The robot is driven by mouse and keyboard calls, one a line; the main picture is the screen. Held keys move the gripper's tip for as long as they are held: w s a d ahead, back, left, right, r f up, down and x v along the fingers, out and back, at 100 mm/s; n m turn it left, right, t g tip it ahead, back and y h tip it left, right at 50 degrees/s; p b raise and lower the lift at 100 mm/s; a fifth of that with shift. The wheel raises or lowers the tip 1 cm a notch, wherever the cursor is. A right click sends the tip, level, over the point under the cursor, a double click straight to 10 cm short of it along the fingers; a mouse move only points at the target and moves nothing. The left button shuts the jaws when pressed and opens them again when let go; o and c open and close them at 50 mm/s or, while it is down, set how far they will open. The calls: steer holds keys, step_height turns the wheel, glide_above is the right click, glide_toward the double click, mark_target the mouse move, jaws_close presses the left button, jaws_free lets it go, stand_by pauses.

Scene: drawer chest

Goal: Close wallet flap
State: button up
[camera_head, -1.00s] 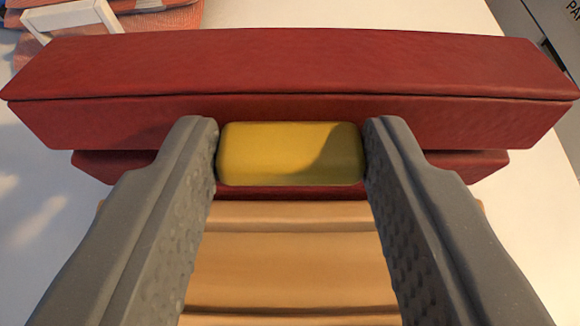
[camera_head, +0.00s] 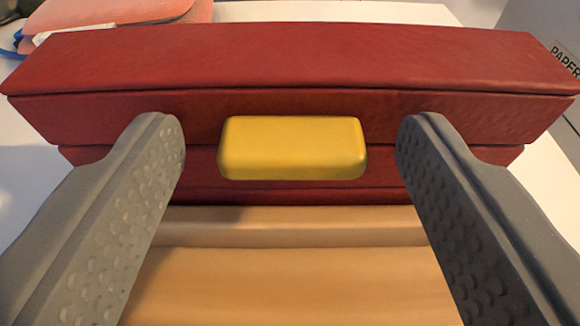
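The red wallet (camera_head: 290,62) spans the upper part of the view, with a tan lining (camera_head: 290,290) in front of and below the red part. A yellow clasp (camera_head: 292,147) sits on the front edge of the red flap, at the middle. My gripper (camera_head: 290,145) is open, with one grey finger on each side of the clasp. A clear gap shows between each finger and the clasp, so it touches neither. The far side of the wallet is hidden.
A white table surface (camera_head: 24,190) shows to the left and right of the wallet. A salmon-coloured item (camera_head: 130,12) lies behind it at the upper left. A grey box with printed letters (camera_head: 545,35) stands at the upper right.

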stand_by(0.4)
steer(key=v, duration=1.3)
steer(key=shift+s+b, duration=0.3)
steer(key=shift+s, duration=0.1)
